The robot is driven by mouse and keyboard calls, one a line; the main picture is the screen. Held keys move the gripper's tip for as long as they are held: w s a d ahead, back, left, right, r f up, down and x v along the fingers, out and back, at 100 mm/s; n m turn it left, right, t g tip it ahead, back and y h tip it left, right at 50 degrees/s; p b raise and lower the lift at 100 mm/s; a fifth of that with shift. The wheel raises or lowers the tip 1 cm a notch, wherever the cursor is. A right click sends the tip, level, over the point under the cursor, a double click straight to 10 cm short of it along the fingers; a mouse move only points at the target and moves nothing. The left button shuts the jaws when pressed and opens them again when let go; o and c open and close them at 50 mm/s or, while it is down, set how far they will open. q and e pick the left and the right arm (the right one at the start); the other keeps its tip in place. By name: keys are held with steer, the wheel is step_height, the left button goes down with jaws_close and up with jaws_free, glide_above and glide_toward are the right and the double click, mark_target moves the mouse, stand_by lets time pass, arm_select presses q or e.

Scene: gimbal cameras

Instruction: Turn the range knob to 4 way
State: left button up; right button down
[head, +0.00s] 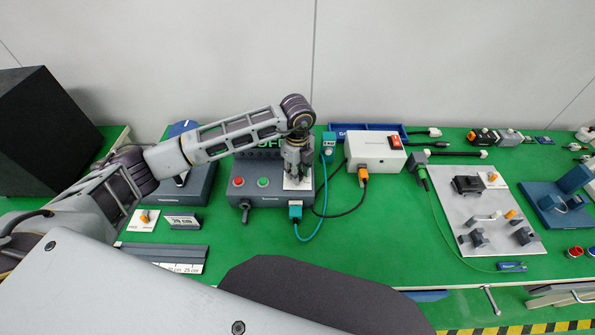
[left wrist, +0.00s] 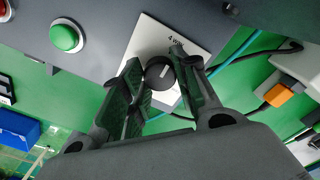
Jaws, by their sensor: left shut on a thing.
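The range knob (left wrist: 160,74) is a round black knob with a white pointer line, on a white label plate (left wrist: 146,40) in the left wrist view. The plate carries the marking "4 way" at one edge. The plate sits on a dark grey control box (head: 258,197) in the head view. My left gripper (head: 298,172) comes down over the plate from above and hides the knob there. In the left wrist view its two fingers (left wrist: 162,82) stand on both sides of the knob, shut on it. My right gripper is not in view.
A red button (head: 238,182) and a green button (head: 263,182) sit left of the plate. A teal cable (head: 312,231) and a white box with a red switch (head: 375,150) stand to the right. A ruler (head: 170,254) lies front left. Green table shows bare in front.

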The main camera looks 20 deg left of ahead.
arm_select(q)
steer(key=shift+w+r, duration=0.1)
stand_by(0.3)
steer(key=o, duration=1)
steer(key=shift+o, duration=0.2)
step_height(320, 180, up, 12)
stand_by(0.7)
